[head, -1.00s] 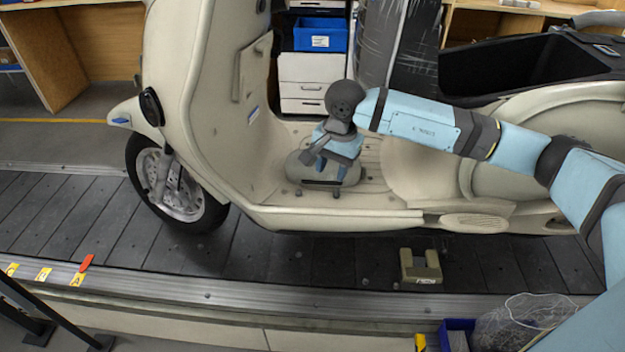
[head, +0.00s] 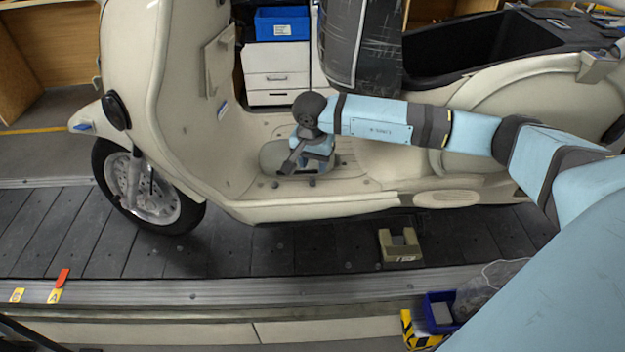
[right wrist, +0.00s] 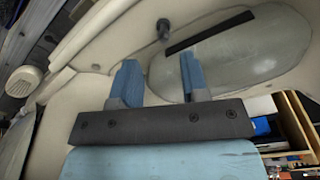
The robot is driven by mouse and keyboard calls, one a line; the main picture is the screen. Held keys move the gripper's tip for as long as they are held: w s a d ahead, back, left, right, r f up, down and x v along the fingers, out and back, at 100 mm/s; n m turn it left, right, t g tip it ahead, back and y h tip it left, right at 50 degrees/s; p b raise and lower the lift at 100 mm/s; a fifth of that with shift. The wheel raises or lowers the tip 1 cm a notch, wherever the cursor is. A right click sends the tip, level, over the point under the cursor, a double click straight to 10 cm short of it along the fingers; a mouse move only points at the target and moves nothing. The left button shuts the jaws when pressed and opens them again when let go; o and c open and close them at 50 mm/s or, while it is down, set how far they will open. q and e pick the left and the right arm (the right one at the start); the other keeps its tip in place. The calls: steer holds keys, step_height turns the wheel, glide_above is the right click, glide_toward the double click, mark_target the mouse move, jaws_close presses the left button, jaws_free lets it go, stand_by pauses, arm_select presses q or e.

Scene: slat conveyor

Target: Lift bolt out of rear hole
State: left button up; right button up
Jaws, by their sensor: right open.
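A dark bolt (right wrist: 163,28) stands up from the scooter's cream floorboard (head: 360,180), beside a rounded oval cover (right wrist: 270,45) with a black slot. In the right wrist view it lies beyond and between my fingertips, apart from them. In the head view two small dark bolt heads show at the cover's near edge, one to the left (head: 275,184) and one to the right (head: 312,182). I cannot tell which is in the rear hole. My right gripper (right wrist: 160,72) is open and empty, its blue fingers over the cover (head: 277,157). My left gripper is out of view.
The cream scooter body (head: 140,60) and its seat section bound the floorboard. A beige notched block (head: 400,256) lies on the dark slats (head: 250,250). A blue bin (head: 440,310) stands at the front edge. My right arm reaches in from the right.

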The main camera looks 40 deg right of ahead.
mark_target(312, 176)
steer(key=f, duration=0.4)
steer(key=shift+w+f, duration=0.15)
steer(key=shift+w, duration=0.2)
jaws_close()
